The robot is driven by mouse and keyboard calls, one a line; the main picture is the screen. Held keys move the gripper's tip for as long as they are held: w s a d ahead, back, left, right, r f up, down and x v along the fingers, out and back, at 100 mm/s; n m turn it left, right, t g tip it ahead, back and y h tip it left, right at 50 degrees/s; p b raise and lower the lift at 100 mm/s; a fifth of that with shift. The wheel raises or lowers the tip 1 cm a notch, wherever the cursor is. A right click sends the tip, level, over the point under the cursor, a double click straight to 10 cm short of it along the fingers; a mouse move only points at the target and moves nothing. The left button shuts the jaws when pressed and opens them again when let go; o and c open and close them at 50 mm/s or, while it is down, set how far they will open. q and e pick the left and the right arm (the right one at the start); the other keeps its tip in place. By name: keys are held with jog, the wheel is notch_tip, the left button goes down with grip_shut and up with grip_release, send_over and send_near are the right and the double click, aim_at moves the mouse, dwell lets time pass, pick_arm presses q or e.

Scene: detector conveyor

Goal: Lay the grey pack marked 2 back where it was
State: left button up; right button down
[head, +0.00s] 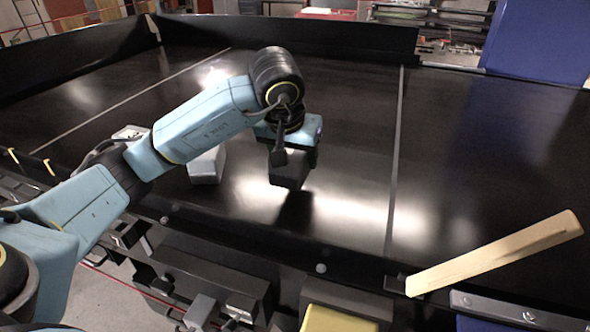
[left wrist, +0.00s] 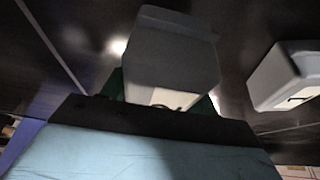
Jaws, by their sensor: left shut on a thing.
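My left gripper (left wrist: 160,95) is shut on a grey pack (left wrist: 172,45), which sits between its green fingers in the left wrist view. A pale label with part of a dark curved mark shows on the pack; the full number cannot be read. In the head view this pack (head: 288,172) looks dark below the wrist, over the black belt, with a dark patch under it; the gap to the belt is hard to judge. A second, light grey pack (head: 207,165) rests on the belt to its left. It also shows in the left wrist view (left wrist: 284,78), with a dark mark.
The black belt (head: 350,110) is bare right of the held pack, with a pale line (head: 396,150) across it. A wooden bar (head: 495,255) sticks over the near right edge. A raised dark wall (head: 290,33) closes the far side.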

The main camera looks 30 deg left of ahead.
pick_arm(q)
jog(key=shift+w+f+p, duration=0.2)
jog(key=shift+f+p, duration=0.15)
jog(key=shift+f, duration=1.85)
jog(key=shift+f, duration=0.15)
jog(key=o, duration=1.4)
jog(key=v, duration=1.2)
jog(key=shift+b, duration=0.4)
